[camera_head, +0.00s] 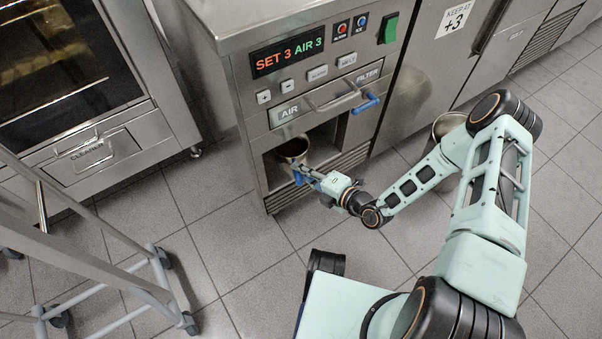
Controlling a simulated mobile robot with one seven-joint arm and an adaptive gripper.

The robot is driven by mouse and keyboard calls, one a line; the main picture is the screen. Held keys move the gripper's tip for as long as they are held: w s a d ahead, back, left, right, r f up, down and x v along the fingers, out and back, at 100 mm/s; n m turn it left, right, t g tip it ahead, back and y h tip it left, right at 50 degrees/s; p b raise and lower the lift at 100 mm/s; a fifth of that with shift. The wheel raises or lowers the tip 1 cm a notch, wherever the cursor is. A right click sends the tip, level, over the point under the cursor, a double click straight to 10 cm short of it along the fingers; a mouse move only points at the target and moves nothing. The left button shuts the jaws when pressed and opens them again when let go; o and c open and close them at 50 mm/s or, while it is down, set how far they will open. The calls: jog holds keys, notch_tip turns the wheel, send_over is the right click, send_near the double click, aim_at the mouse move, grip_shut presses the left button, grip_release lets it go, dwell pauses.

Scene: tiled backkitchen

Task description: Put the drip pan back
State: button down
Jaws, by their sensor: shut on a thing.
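The drip pan (292,148) looks like a small dark metal vessel with a round rim. It is in the open lower bay (325,140) of the steel machine, towards its left side. My gripper (303,174) is at the front of the bay, shut on the pan at its near side, where some blue shows. The fingers and the pan's underside are partly hidden, so I cannot tell whether the pan touches the bay floor.
The machine (300,37) has a metal bar handle (333,97) and a blue lever (366,103) above the bay. A steel bucket (447,124) stands behind my arm. An oven (75,70) and a wheeled rack (100,265) are left.

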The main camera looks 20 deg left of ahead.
jog(key=shift+r, duration=0.1)
jog(key=shift+f, duration=0.25)
jog(key=c, duration=1.8)
grip_release()
jog(key=shift+c, duration=0.2)
jog(key=shift+r, duration=0.1)
jog(key=p+v, duration=0.3)
jog(key=v, duration=0.9)
jog(key=shift+r, duration=0.15)
